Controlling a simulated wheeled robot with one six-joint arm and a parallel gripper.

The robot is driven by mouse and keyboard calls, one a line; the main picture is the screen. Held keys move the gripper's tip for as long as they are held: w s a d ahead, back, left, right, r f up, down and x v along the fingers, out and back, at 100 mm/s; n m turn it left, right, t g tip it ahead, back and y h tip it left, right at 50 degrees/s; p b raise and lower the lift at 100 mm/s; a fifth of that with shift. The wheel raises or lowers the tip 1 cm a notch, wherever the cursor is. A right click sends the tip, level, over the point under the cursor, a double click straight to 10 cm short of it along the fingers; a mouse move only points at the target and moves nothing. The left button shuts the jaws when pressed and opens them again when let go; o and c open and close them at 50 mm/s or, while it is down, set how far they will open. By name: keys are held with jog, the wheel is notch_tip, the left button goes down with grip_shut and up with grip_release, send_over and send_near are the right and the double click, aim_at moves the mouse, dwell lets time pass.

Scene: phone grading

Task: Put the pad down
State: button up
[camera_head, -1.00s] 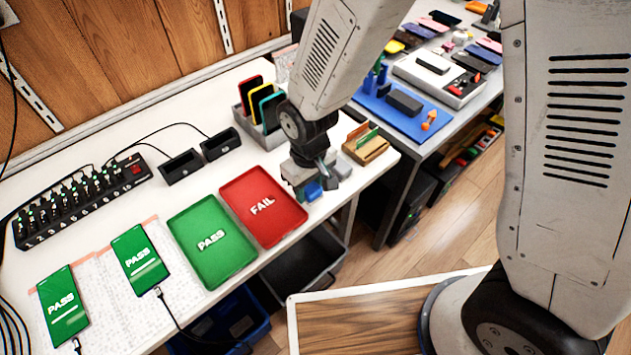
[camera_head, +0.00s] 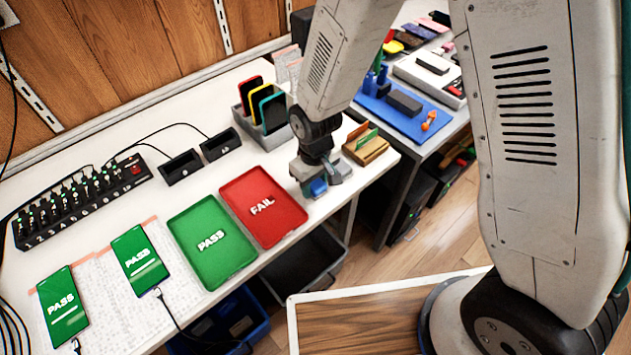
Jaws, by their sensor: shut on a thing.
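My gripper (camera_head: 318,187) is low over the right end of the white table (camera_head: 140,100), just right of the red FAIL tray (camera_head: 256,225). It is shut on a small blue pad (camera_head: 318,188), which shows between the fingers. The fingers partly cover the pad, and I cannot tell whether it touches the table top.
A green PASS tray (camera_head: 210,262) lies left of the red tray. A grey rack (camera_head: 262,115) with upright phones stands behind my gripper, and a wooden card holder (camera_head: 365,146) stands to its right. Two phones reading PASS (camera_head: 140,258) lie at the front left.

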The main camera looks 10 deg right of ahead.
aim_at(316, 182)
jog(key=o, duration=1.1)
jog(key=shift+r, duration=0.1)
jog(key=s+d+r+m, duration=0.1)
jog(key=d+r, duration=0.2)
jog(key=r, duration=0.6)
jog(key=d+r, duration=0.3)
jog(key=r, duration=0.7)
jog(key=s+d+r+m, duration=0.2)
jog(key=s+d+r, duration=0.2)
jog(key=s+d, duration=0.1)
jog(key=s+d+r+m, duration=0.2)
jog(key=s+d+r, duration=0.2)
jog(key=s, duration=0.3)
jog(key=s+d+r+m+t, duration=0.1)
jog(key=s+d+r, duration=0.3)
jog(key=s+d, duration=0.1)
jog(key=shift+s+d+r+m, duration=0.35)
jog(key=shift+s+m, duration=0.05)
jog(key=shift+s, duration=0.25)
